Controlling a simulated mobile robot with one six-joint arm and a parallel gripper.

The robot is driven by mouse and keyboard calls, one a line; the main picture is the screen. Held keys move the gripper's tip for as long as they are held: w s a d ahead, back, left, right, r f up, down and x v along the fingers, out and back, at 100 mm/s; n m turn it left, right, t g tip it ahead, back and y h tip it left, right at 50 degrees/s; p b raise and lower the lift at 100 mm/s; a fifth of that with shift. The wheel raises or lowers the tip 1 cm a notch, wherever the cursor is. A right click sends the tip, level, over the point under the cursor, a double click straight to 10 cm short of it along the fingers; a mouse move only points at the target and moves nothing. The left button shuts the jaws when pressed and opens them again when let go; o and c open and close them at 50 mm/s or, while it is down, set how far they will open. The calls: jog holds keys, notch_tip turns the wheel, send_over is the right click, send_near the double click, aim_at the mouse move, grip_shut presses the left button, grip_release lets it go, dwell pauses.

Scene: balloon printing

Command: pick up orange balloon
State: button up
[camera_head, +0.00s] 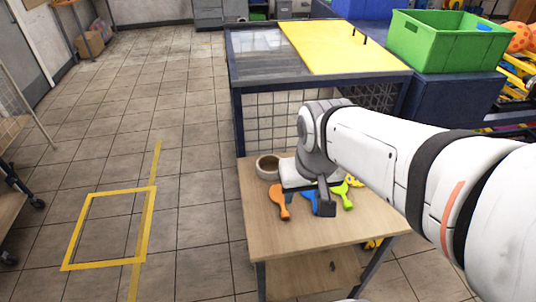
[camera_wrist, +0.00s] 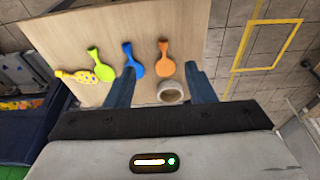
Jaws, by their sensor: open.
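The orange balloon (camera_head: 280,200) lies flat on the wooden table (camera_head: 360,222), leftmost of a row of balloons in the head view. In the wrist view the orange balloon (camera_wrist: 165,62) shows whole, ahead of the gap between my fingers. My gripper (camera_wrist: 162,84) is open, with nothing between the fingers in contact. In the head view my gripper (camera_head: 323,198) hangs over the table, right of the orange balloon, and partly covers the blue balloon (camera_head: 309,200).
A green balloon (camera_head: 343,194) and a yellow spotted balloon (camera_head: 354,181) lie to the right. A round bowl (camera_head: 268,167) stands behind the orange balloon. A yellow-topped caged bench (camera_head: 340,50) rises behind the table, with a green crate (camera_head: 446,43) at right.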

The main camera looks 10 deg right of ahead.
aim_at(285, 212)
jog(key=w+f+g+b, duration=0.1)
jog(key=w+f, duration=0.3)
jog(key=f, duration=0.1)
jog(key=w+f+g+b, duration=0.1)
jog(key=w+f, duration=0.2)
jog(key=f, duration=0.2)
jog(key=w+f+b, duration=0.2)
jog(key=w+f, duration=0.2)
jog(key=shift+w+a+f+g, duration=0.15)
jog(key=shift+w+f+g, duration=0.2)
jog(key=shift+f+g, duration=0.05)
notch_tip(285, 212, down, 8)
jog(key=shift+w+f, duration=0.15)
jog(key=shift+c, duration=0.2)
jog(key=c, duration=0.8)
